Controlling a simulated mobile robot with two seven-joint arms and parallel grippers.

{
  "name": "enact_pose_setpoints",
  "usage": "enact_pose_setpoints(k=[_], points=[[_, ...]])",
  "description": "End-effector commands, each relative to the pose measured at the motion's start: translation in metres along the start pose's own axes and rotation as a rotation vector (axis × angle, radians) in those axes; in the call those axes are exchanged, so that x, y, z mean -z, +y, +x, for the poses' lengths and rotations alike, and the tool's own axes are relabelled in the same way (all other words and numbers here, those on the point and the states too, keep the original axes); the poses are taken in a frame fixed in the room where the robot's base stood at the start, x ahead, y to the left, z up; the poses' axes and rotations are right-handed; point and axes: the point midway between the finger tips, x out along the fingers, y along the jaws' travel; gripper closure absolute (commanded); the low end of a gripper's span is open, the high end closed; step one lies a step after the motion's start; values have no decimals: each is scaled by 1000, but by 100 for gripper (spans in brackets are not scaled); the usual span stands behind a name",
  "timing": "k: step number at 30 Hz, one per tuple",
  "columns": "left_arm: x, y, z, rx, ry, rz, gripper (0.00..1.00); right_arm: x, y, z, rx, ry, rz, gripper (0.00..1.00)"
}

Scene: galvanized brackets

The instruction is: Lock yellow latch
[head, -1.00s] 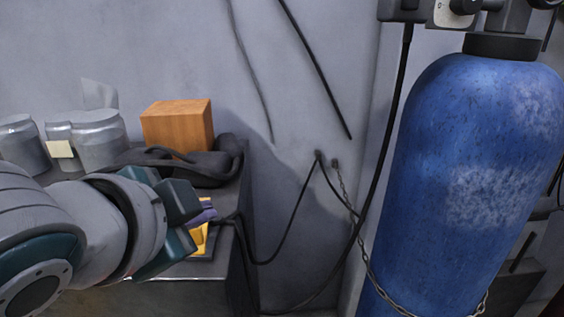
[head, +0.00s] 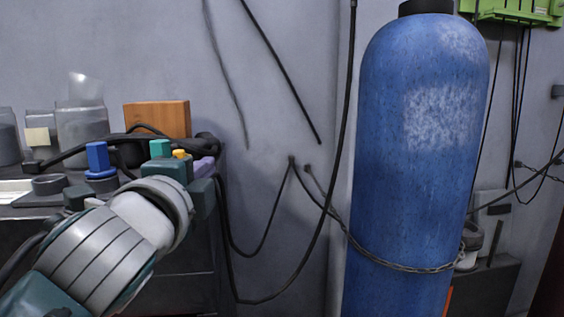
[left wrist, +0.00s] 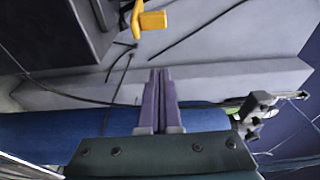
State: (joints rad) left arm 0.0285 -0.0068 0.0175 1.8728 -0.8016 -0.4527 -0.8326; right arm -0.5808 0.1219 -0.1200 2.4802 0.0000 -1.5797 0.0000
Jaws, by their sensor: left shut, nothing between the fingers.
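The yellow latch (left wrist: 150,21) shows at the top of the left wrist view, beside the corner of a dark block. A small yellow piece (head: 180,154) shows just above my left gripper's body in the head view; I cannot tell how it connects to the latch. My left gripper (head: 205,166) is by the right end of the bench, partly hidden behind my own wrist. In the left wrist view its purple fingers (left wrist: 160,75) are pressed together and empty, apart from the latch. My right gripper is not in view.
A blue gas cylinder (head: 415,150) stands to the right, with a chain (head: 400,266) around it. Black cables (head: 262,250) hang between bench and cylinder. Glass jars (head: 80,125), an orange-brown box (head: 158,118) and a blue fitting (head: 98,160) are on the bench.

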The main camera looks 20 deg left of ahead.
Motion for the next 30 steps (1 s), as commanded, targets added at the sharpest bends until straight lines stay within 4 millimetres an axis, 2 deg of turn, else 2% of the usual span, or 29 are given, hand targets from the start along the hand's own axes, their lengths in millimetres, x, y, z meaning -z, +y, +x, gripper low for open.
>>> enact_pose_setpoints(k=[3, 9, 12, 18, 30], points=[[-1, -1, 26, 1, -2, 0, 100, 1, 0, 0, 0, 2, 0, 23], [-1, 0, 57, 0, -2, -2, 100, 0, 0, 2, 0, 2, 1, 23], [-17, -2, 49, -4, -2, 1, 100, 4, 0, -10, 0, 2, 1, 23], [-34, 0, 43, -3, -1, -1, 100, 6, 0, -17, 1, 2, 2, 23], [-38, 1, 41, -2, -1, -2, 100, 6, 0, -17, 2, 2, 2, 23]])
